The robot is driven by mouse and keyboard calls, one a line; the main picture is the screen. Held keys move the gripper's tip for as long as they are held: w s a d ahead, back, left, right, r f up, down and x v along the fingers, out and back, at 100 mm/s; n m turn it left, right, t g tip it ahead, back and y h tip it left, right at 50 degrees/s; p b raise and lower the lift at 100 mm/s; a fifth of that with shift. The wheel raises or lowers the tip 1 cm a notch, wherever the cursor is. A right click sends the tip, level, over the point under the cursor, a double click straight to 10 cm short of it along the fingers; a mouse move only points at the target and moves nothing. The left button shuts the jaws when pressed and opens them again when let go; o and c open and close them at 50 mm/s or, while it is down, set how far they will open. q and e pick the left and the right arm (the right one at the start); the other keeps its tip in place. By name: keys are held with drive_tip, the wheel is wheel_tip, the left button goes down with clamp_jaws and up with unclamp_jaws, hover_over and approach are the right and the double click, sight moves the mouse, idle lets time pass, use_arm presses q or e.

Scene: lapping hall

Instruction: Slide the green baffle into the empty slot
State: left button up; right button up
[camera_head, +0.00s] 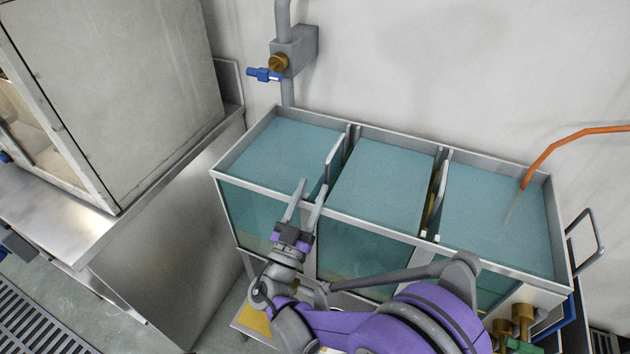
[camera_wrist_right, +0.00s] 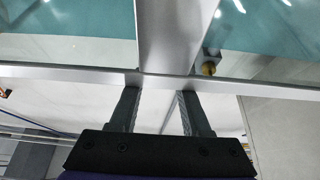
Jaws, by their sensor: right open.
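A steel tank (camera_head: 375,225) with glass front holds blue-green water in three compartments. Grey upright plates stand at the left divider (camera_head: 335,155) and the right divider (camera_head: 442,190); a yellowish strip shows in the right gap. I cannot tell which slot is empty. I cannot make out a green baffle in either view. My right gripper (camera_head: 304,200) is open at the tank's front rim, near the left divider. In the wrist view, its fingers (camera_wrist_right: 160,110) are apart below the rim, nothing held between them; a grey metal strip (camera_wrist_right: 178,35) runs beyond. My left gripper is not in view.
A wall pipe with a blue-handled valve (camera_head: 265,74) is behind the tank. An orange hose (camera_head: 565,143) dips into the right compartment. A steel bench with a grey cabinet (camera_head: 120,80) stands left. Brass fittings (camera_head: 522,318) are at the lower right.

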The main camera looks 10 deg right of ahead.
drive_tip(key=v, duration=0.7)
drive_tip(key=shift+s+a, duration=0.15)
drive_tip(key=shift+s, duration=0.05)
drive_tip(key=shift+f, duration=0.15)
